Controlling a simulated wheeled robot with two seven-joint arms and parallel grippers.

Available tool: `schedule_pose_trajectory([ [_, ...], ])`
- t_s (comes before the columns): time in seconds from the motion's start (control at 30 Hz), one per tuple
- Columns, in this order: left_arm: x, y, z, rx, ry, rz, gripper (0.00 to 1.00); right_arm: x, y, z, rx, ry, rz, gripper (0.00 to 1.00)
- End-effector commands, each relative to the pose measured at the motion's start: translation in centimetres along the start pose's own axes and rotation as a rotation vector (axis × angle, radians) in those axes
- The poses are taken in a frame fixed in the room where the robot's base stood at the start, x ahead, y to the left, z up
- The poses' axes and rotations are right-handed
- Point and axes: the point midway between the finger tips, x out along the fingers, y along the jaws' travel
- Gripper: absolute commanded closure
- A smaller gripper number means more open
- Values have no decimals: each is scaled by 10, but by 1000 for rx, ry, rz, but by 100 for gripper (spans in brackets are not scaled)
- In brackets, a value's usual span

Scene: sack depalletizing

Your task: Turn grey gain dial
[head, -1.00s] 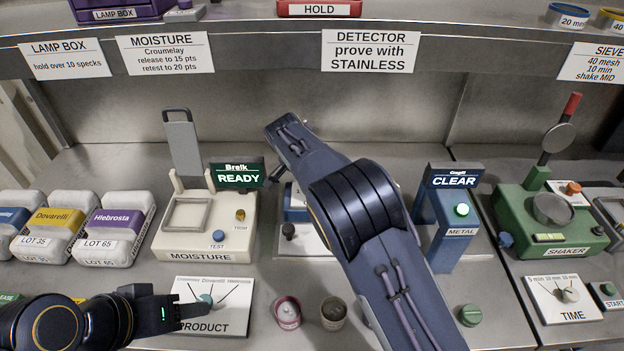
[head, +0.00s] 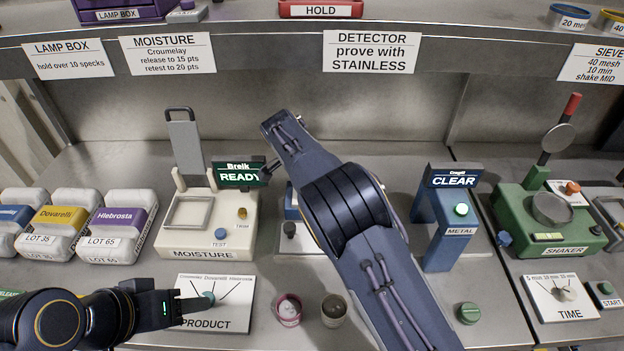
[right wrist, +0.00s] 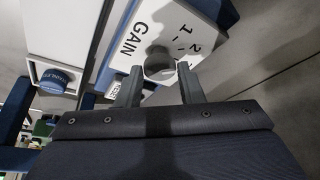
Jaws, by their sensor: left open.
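The grey gain dial (right wrist: 159,64) sits on a white face marked GAIN, with 1 and 2 printed beside it. My right gripper (right wrist: 158,88) shows in the right wrist view with its two fingers apart, one on each side of the dial. I cannot tell whether either finger touches it. In the head view my right arm covers most of the blue-and-white gain unit (head: 291,204), and the right gripper is hidden there.
A moisture tester (head: 206,240) reading READY stands left of my right arm. A blue metal detector arch (head: 437,230) reading CLEAR stands right of it. Two small cups (head: 333,311) and a green knob (head: 468,313) are near the front. A blue knob (right wrist: 55,80) shows beside the gain unit.

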Motion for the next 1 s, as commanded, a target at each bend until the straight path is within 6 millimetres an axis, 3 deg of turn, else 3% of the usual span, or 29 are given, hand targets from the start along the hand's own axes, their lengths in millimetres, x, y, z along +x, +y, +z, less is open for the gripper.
schedule_pose_trajectory([
  [0.03,0,0,0,0,0,0,50,0,0,0,-1,0,0,59],
  [0.13,0,0,0,0,0,0,50,0,0,0,-1,0,0,46],
  [0.47,1,0,0,0,0,0,50,-4,0,0,-1,1,-2,46],
  [0.8,7,-3,4,0,0,0,50,-56,-1,0,-1,1,-5,46],
  [1.0,7,-3,4,0,0,0,50,-76,0,0,-1,1,-1,46],
])
